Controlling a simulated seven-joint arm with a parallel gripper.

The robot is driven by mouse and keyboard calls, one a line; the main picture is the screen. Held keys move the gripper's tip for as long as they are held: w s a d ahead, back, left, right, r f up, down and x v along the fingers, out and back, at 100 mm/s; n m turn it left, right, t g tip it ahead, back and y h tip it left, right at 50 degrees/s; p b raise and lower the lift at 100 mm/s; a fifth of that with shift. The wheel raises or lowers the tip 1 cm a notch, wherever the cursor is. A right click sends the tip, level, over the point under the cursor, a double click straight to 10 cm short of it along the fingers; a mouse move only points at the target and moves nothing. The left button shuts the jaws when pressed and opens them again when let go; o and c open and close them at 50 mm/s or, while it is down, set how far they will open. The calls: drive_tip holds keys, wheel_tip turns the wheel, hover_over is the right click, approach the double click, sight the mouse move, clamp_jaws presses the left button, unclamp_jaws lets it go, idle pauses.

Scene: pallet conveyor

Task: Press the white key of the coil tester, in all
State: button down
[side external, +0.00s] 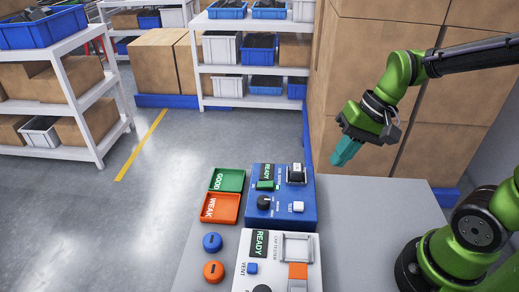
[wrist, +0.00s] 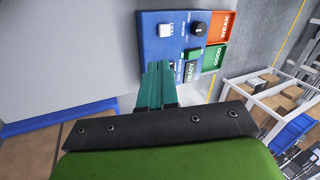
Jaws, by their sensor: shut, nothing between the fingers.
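The blue tester (side external: 281,222), which I take as the coil tester, stands on the grey table with a display reading READY (side external: 267,173). Its white key (side external: 298,206), marked TEST, is on the near right of its top; it also shows in the wrist view (wrist: 165,31). A black knob (side external: 264,202) and a green button (side external: 265,185) sit beside it. A dark part with a white label (side external: 296,174) sits at its back right. My gripper (side external: 343,155) is shut and empty, above and right of the blue tester, apart from it. The wrist view shows its teal fingers (wrist: 157,70) together.
A white tester (side external: 279,265), also reading READY, stands in front. A green GOOD tray (side external: 229,179) and an orange WEAK tray (side external: 220,207) lie left. A blue disc (side external: 212,242) and an orange disc (side external: 213,271) are nearer. Stacked cartons (side external: 400,100) stand behind my gripper.

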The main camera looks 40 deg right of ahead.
sight(302, 203)
drive_tip(key=w+a+f+m+g+y, duration=0.1)
drive_tip(key=w+a+m+g+y, duration=0.1)
drive_tip(key=w+a+y, duration=0.2)
drive_tip(key=shift+a+f+m+y, duration=0.25)
drive_tip(key=shift+a+m+y, duration=0.15)
drive_tip(key=shift+a+y, duration=0.35)
drive_tip(key=shift+d+f, duration=0.1)
drive_tip(key=shift+f, duration=4.35)
drive_tip(key=shift+f, duration=0.15)
drive_tip(key=shift+f, duration=0.25)
